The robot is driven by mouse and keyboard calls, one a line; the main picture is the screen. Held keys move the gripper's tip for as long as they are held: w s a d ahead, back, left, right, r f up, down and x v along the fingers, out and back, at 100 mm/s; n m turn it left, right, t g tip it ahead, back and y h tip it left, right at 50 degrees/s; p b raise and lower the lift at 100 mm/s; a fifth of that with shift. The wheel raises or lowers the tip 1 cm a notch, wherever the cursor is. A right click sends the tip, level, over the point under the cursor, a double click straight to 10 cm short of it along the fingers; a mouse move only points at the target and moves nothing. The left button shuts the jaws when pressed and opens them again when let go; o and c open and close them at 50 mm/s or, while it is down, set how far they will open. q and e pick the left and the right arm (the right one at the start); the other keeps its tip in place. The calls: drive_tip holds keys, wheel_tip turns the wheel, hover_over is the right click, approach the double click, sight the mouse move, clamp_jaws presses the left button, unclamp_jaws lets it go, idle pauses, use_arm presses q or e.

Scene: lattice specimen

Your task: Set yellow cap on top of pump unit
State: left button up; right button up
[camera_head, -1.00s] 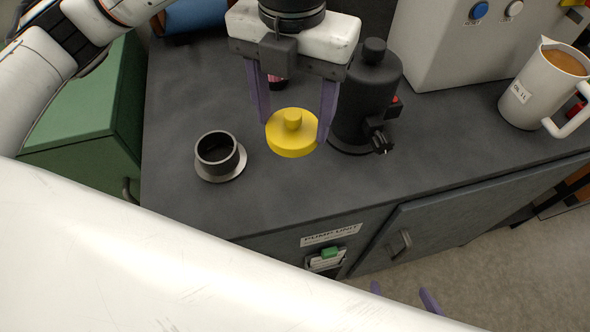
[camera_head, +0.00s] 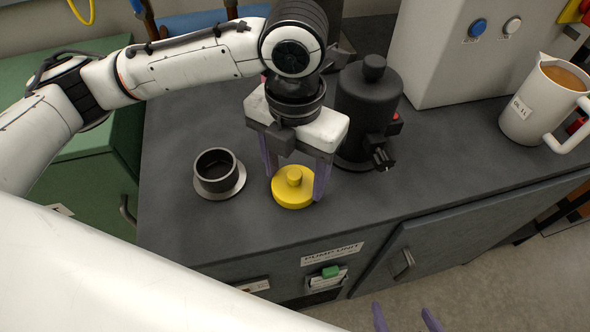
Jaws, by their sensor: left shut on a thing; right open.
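The yellow cap (camera_head: 294,190), a round disc with a small knob, is between the purple fingers of my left gripper (camera_head: 296,184), which is shut on it. I cannot tell whether the cap touches the counter below it. The label "PUMP UNIT" (camera_head: 332,253) is on the front of the grey cabinet with the dark top (camera_head: 225,235). A dark open cylinder on a flange (camera_head: 219,175) stands on that top, left of the cap, apart from it. My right gripper (camera_head: 406,317) shows only its two purple fingertips at the bottom edge, open and empty.
A black lidded canister with a spout (camera_head: 368,110) stands close right of my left gripper. A white jug of brown liquid (camera_head: 535,110) and a grey box with buttons (camera_head: 440,60) are further right. The counter's front area left of the cap is clear.

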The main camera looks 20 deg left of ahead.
sight(295, 174)
use_arm(q)
drive_tip(key=o, duration=1)
drive_tip(key=shift+f, duration=0.1)
wheel_tip(295, 174, up, 12)
drive_tip(key=p, duration=0.1)
drive_tip(key=shift+r, duration=0.2)
